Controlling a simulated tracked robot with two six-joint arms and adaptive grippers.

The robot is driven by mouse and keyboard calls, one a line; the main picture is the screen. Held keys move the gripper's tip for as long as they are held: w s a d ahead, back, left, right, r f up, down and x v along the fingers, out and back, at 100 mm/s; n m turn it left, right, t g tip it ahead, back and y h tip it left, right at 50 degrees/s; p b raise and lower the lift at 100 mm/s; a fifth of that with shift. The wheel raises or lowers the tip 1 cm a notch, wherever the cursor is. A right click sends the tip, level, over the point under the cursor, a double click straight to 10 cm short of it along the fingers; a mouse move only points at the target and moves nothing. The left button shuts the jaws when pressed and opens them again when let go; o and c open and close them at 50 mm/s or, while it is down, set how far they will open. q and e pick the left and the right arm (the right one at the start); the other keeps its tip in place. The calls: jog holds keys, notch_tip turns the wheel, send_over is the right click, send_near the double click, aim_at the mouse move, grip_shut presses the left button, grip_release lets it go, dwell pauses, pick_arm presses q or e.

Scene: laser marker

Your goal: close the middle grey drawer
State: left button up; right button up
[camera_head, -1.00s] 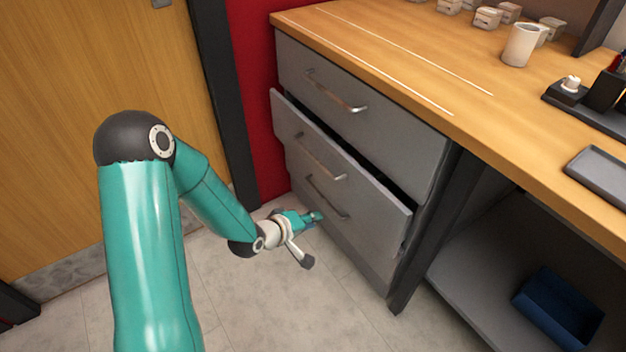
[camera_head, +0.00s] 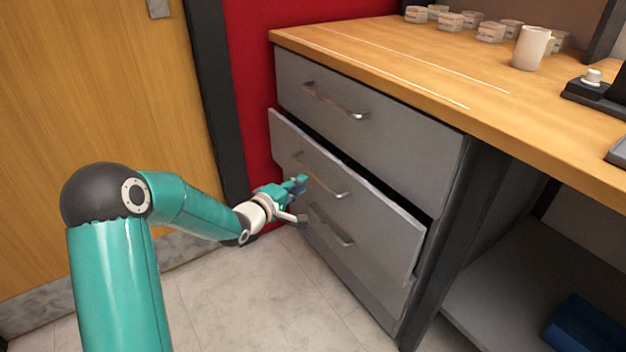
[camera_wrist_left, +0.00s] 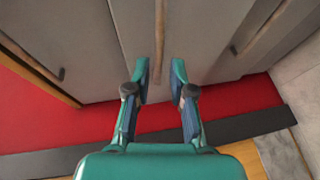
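The middle grey drawer (camera_head: 372,215) stands partly pulled out, its front proud of the drawers above and below. A dark gap shows along its top edge. Its metal handle (camera_head: 325,178) runs across the front; in the left wrist view the handle (camera_wrist_left: 159,40) lines up with the space between my fingers. My left gripper (camera_head: 302,184) is by the far left end of this drawer front, near the handle. In the left wrist view my left gripper (camera_wrist_left: 160,80) is open, with nothing held. I cannot tell whether it touches the drawer. My right gripper is not in view.
The top drawer (camera_head: 420,140) is shut under the wooden worktop (camera_head: 400,75). The bottom drawer (camera_head: 360,275) is below. A red wall (camera_head: 255,120) and door frame are close behind my gripper. A white cup (camera_head: 531,48) stands on top. The floor (camera_head: 260,300) in front is clear.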

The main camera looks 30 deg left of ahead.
aim_at(314, 176)
pick_arm(q)
jog(key=w, duration=0.2)
jog(key=w+f+b, duration=0.1)
jog(key=w, duration=0.4)
jog(key=shift+w+f+b, duration=0.25)
jog(key=shift+w+b, duration=0.05)
jog(key=shift+c, duration=0.4)
grip_shut()
